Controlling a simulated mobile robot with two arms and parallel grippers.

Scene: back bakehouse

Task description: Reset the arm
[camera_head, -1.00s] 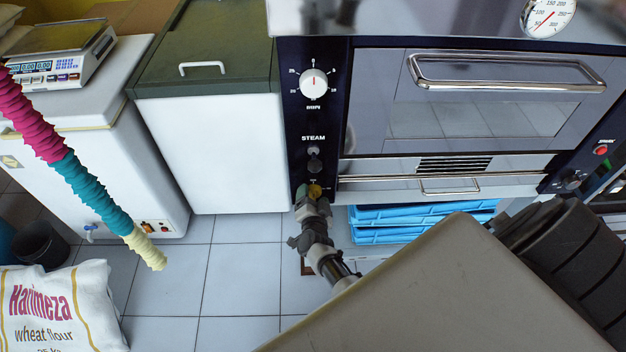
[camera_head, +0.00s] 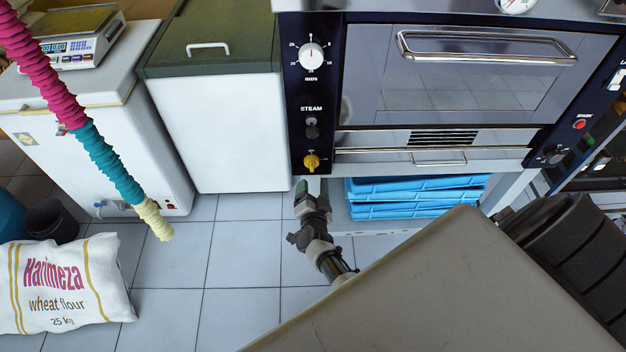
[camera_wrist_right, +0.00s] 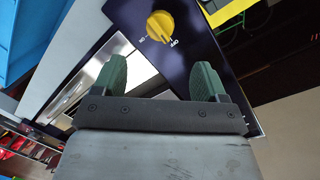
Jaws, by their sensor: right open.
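My right gripper (camera_head: 305,187) is below the yellow knob (camera_head: 311,162) on the oven's dark control panel in the head view. In the right wrist view, my right gripper (camera_wrist_right: 160,80) is open, its two green fingers apart with nothing between them. The yellow knob (camera_wrist_right: 161,26) shows there beyond the fingertips, clear of them, with ON and OFF marks beside it. My left gripper is not in view.
The oven (camera_head: 460,80) stands ahead, with blue trays (camera_head: 410,197) beneath it. A white chest (camera_head: 215,130) stands to its left. A ribbed coloured hose (camera_head: 100,150) hangs at left, above a flour sack (camera_head: 62,285). Tiled floor (camera_head: 240,250) lies open between.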

